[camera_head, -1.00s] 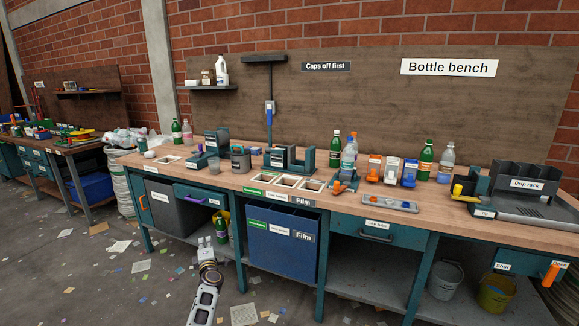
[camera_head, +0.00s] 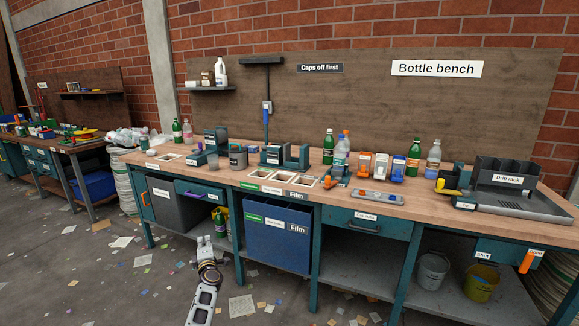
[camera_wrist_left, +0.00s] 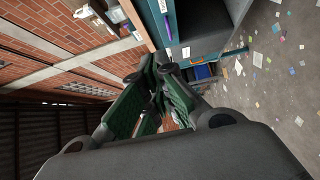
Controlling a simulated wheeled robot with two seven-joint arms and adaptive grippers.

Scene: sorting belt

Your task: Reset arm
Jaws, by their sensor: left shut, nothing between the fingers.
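My left gripper (camera_head: 205,248) is low in front of the bench, over the littered floor and left of the blue bin, apart from both. It is shut and empty. In the left wrist view its green-padded fingers (camera_wrist_left: 154,95) come together, with the bench front and floor behind them. My right gripper is not in view. The bottle bench (camera_head: 360,228) stands ahead with its wooden top clear of my arm.
The blue Film bin (camera_head: 277,246) hangs under the bench. Several bottles, such as a green one (camera_head: 413,158), stand on top. The drip rack (camera_head: 508,180) is at the right. Buckets (camera_head: 432,270) sit on the lower shelf. The floor ahead is open but littered with paper.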

